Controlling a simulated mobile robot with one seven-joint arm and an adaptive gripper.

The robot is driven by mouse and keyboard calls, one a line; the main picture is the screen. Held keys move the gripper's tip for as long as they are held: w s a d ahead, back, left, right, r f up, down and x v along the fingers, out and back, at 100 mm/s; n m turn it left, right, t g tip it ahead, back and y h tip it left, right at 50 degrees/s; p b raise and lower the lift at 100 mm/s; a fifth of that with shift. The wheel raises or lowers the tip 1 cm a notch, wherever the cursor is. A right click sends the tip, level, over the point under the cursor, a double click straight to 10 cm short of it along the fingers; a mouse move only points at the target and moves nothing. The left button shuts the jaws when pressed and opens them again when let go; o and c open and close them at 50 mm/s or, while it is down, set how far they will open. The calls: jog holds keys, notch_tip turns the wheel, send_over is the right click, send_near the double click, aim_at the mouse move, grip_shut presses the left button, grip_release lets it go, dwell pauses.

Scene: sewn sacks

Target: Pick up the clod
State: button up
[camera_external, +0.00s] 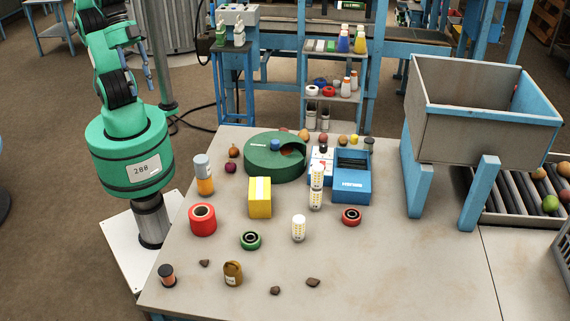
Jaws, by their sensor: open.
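Three small dark brown lumps that look like clods lie on the front part of the table: one lump at the left (204,263), one front-middle lump (275,290) and one lump to its right (313,282). I cannot tell which one is the clod meant. My gripper (149,82) hangs from my folded green arm at the upper left, beyond the table's left edge. It is far from all three lumps and looks empty. Its fingers are small and partly unclear in this view.
A small brown sack (233,274) and a dark spool-like item (167,275) stand near the left lump. Behind are a green ring (250,240), red roll (203,219), yellow box (260,197) and white bottle (299,228). A grey hopper (465,125) stands at right. The front right tabletop is clear.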

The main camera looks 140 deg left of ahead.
jog(key=w+f+m+g, duration=0.1)
jog(key=w+m+g, duration=0.1)
jog(key=w+m, duration=0.75)
jog(key=m+g+p, duration=0.2)
jog(key=m+g, duration=0.1)
jog(key=m, duration=1.1)
send_over(204, 260)
notch_tip(204, 260, down, 24)
jog(key=shift+r, duration=0.25)
jog(key=shift+f, duration=0.1)
jog(key=shift+f+b, duration=0.75)
jog(key=shift+f, duration=3.5)
